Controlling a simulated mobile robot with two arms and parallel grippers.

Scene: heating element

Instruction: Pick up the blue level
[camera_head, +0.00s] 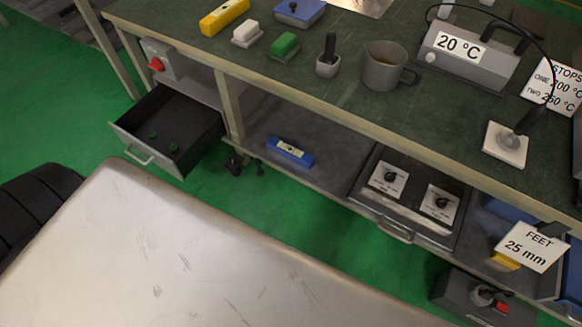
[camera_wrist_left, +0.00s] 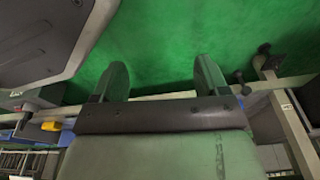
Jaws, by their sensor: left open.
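The blue level (camera_head: 290,151) lies flat on the grey lower shelf under the workbench, left of the middle in the head view. It has a pale strip with small vials along its top. Nothing covers it. My left gripper (camera_wrist_left: 160,80) shows in the left wrist view with its two dark fingers wide apart and nothing between them. Green floor shows behind the fingers. I cannot pick out the blue level in the wrist view. My left gripper is not visible in the head view, and my right gripper is in neither view.
An open dark drawer (camera_head: 172,130) juts out left of the level. A tray with two knobs (camera_head: 384,218) stands right of it. The bench top (camera_head: 340,110) overhangs the shelf and holds a yellow level (camera_head: 224,16) and a mug (camera_head: 384,68). Shelf around the level is clear.

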